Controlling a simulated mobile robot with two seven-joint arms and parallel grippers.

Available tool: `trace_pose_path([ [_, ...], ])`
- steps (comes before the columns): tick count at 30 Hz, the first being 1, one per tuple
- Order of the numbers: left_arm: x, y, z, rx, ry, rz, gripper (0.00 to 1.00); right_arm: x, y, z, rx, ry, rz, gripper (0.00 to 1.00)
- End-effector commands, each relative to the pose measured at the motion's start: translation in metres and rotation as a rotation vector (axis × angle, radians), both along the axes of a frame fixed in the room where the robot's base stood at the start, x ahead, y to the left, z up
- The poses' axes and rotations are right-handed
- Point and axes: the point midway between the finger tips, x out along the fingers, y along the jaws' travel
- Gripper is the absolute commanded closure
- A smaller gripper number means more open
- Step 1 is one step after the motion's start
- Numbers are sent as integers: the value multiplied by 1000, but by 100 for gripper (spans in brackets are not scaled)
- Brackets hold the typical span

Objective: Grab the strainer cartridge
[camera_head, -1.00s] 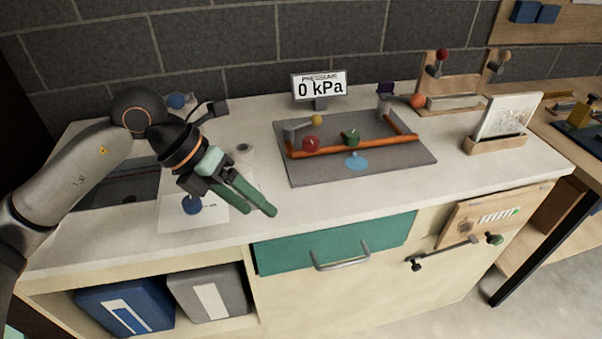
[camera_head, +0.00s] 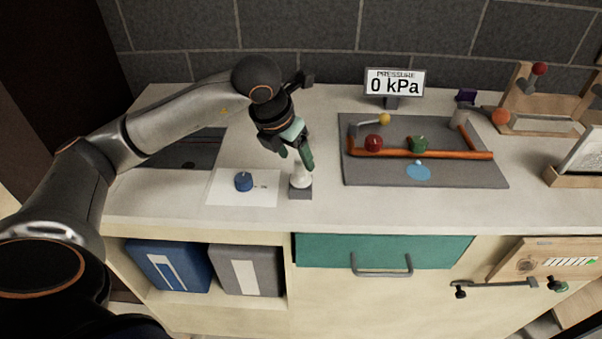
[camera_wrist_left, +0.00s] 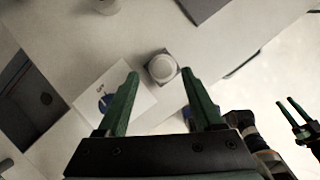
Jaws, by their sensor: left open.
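A white round piece with a pale cap, which looks like the strainer cartridge (camera_head: 300,180), stands upright on a small grey block (camera_head: 300,194) near the counter's front edge. It also shows in the left wrist view (camera_wrist_left: 162,68), framed between the fingertips. My left gripper (camera_head: 297,162) is open with green fingers, pointing down just above it; I cannot tell if they touch. The fingers (camera_wrist_left: 160,73) are empty in the wrist view. My right gripper (camera_wrist_left: 286,100) shows at the right edge of the wrist view, its two fingers apart and empty.
A grey board with orange pipe (camera_head: 440,155) and valves lies to the right, before the pressure display (camera_head: 394,83). Another white cylinder (camera_wrist_left: 105,4) stands farther back. A teal drawer (camera_head: 430,252) lies below.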

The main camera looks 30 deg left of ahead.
Motion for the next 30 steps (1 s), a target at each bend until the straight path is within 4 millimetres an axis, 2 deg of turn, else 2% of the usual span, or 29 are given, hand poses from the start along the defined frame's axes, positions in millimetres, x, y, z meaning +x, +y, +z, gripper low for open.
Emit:
trace_pose_path([
  [3,5,-3,-18,0,6,-1,32,0,0,6,0,0,0,50],
  [8,13,-4,-36,0,3,-1,32,0,0,7,0,0,0,50],
  [17,15,-4,-40,-1,1,-1,33,0,0,7,0,0,0,50],
  [30,15,-4,-39,-1,0,-1,83,0,0,7,1,1,-1,50],
])
